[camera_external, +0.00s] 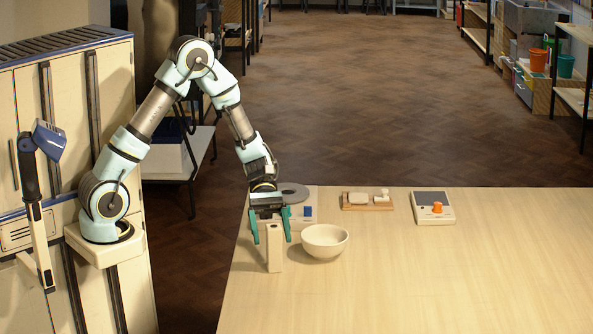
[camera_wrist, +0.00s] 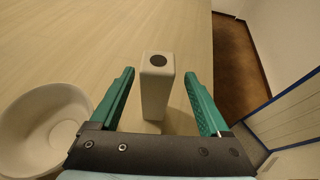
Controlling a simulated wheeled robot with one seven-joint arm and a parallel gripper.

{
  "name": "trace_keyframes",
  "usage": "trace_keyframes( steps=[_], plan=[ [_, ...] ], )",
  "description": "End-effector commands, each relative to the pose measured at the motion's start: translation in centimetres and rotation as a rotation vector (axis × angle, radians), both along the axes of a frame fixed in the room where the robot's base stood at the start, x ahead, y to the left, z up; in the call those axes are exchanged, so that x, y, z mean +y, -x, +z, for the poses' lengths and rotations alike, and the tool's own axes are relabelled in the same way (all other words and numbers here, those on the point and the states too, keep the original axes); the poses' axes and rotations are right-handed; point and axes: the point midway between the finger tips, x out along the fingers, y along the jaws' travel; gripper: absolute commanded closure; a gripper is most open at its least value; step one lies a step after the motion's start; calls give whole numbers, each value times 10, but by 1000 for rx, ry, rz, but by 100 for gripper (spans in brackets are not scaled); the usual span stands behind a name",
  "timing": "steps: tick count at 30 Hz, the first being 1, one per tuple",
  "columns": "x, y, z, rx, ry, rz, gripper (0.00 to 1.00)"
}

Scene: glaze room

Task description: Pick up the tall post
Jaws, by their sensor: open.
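The tall post (camera_external: 274,252) is a pale, square-sided upright block standing on the table near its left edge. In the wrist view the post (camera_wrist: 157,88) shows a dark round spot on its top. My gripper (camera_external: 270,238) is above and around the upper part of the post, pointing down, with its green fingers apart. In the wrist view my gripper (camera_wrist: 160,85) has one finger on each side of the post, with a visible gap on both sides. Nothing is held.
A white bowl (camera_external: 324,241) stands close to the right of the post; it also shows in the wrist view (camera_wrist: 45,125). Behind are a grey-disc device (camera_external: 294,193), a wooden board with small items (camera_external: 368,206) and a scale with an orange piece (camera_external: 434,219). The table's (camera_external: 450,290) front right is clear.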

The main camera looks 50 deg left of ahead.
Motion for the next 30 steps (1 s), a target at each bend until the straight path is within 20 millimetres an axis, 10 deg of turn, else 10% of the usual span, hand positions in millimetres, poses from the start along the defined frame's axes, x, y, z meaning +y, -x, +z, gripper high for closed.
trace_keyframes(
  steps=[17, 30],
  plan=[
    [-36, 19, -12, -1, 1, 0, 20],
    [-36, 19, -11, 0, 0, -1, 70]
  ],
)
